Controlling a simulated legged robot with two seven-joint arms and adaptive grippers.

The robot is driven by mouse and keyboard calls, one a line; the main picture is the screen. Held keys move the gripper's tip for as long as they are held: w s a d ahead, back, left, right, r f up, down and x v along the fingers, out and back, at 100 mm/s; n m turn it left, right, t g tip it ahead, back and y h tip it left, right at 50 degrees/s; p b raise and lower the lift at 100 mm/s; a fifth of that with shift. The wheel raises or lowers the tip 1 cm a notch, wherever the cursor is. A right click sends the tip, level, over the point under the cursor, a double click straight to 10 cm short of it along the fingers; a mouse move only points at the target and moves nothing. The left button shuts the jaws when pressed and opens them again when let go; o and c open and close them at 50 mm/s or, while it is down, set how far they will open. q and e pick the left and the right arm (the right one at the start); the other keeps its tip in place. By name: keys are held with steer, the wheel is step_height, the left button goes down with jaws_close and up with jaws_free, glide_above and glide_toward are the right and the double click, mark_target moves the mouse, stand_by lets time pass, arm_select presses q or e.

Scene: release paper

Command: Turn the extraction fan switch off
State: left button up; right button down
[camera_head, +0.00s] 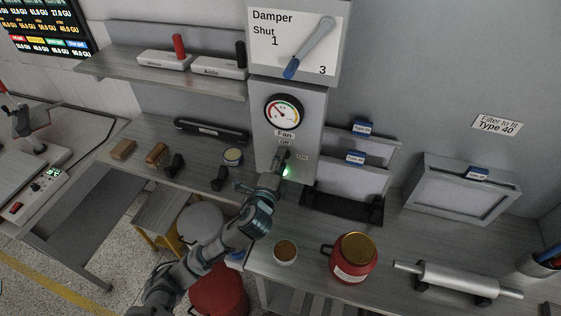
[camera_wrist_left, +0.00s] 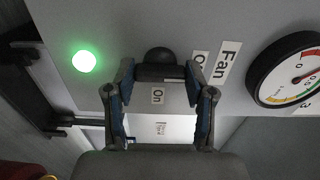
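The extraction fan switch (camera_wrist_left: 160,58) is a black knob on the grey fan panel (camera_head: 267,148). In the left wrist view it lies between my left gripper's (camera_wrist_left: 159,72) fingertips, one on each side. Whether they touch it is unclear. An "On" label (camera_wrist_left: 157,95) sits between the fingers, and the off label (camera_wrist_left: 199,60) is partly hidden behind a finger. A green light (camera_wrist_left: 84,61) beside the switch is lit. In the head view my left gripper (camera_head: 279,162) is at the panel and hides most of the switch. My right gripper is not in view.
A round gauge (camera_head: 284,111) is above the switch, and the damper lever (camera_head: 309,47) above that. Framed filters (camera_head: 345,182) stand to the right. A red jar (camera_head: 354,262) and a small bowl (camera_head: 285,251) stand on the bench near my left arm.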

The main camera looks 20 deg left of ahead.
arm_select(q)
steer(key=o, duration=0.4)
steer(key=shift+f, duration=0.35)
steer(key=shift+o, duration=0.2)
steer(key=shift+w, duration=0.15)
steer(key=shift+r, duration=0.1)
steer(key=s, duration=0.7)
steer(key=shift+s+a, duration=0.15)
steer(key=shift+s, duration=0.05)
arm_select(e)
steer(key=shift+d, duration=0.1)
